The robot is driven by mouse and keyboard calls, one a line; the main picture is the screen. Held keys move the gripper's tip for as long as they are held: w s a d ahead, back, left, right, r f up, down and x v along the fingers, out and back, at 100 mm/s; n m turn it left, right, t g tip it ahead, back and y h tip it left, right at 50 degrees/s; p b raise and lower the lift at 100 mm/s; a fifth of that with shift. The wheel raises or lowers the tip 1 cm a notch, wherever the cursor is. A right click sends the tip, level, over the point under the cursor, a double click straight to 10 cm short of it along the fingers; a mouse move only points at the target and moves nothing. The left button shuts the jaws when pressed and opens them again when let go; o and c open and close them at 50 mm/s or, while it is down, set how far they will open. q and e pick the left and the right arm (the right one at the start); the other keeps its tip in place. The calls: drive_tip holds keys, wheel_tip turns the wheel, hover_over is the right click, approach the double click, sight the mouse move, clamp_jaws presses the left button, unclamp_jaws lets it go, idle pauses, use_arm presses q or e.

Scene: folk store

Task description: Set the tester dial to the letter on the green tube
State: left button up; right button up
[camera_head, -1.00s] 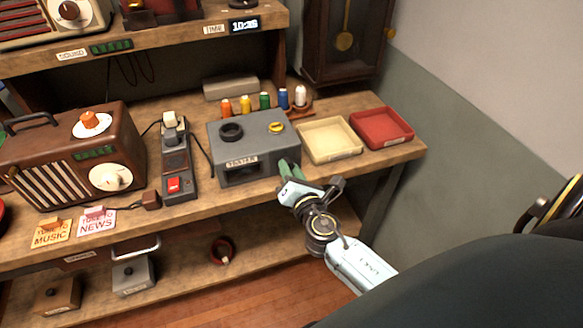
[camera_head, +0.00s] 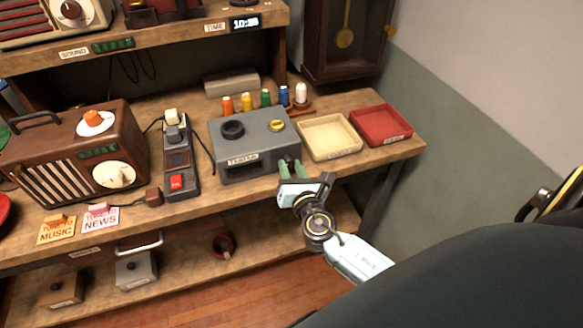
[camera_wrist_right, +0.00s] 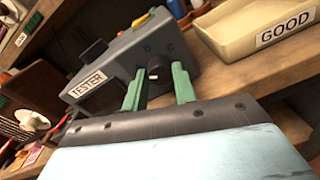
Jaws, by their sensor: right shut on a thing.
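The grey tester (camera_head: 250,150) stands on the bench, with a TESTER label on its front. Its dial (camera_wrist_right: 154,72), a small dark knob with a pale mark, is on the front face at the right. My right gripper (camera_head: 290,165) has its green fingers at the dial, one on each side, closed on it; they also show in the wrist view (camera_wrist_right: 158,84). My left gripper is not in view.
A cream tray (camera_head: 328,155), labelled GOOD in the wrist view, and a red tray (camera_head: 382,138) lie right of the tester. A switch box (camera_head: 177,172) and a brown radio (camera_head: 75,160) stand to its left. Orange, yellow, blue and white tubes flank the green one.

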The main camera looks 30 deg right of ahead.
drive_tip(key=o, duration=1)
drive_tip(key=shift+c, duration=0.2)
drive_tip(key=b+v, duration=0.1)
drive_tip(key=v, duration=1.2)
drive_tip(key=shift+s, duration=0.2)
drive_tip(key=shift+f, duration=0.1)
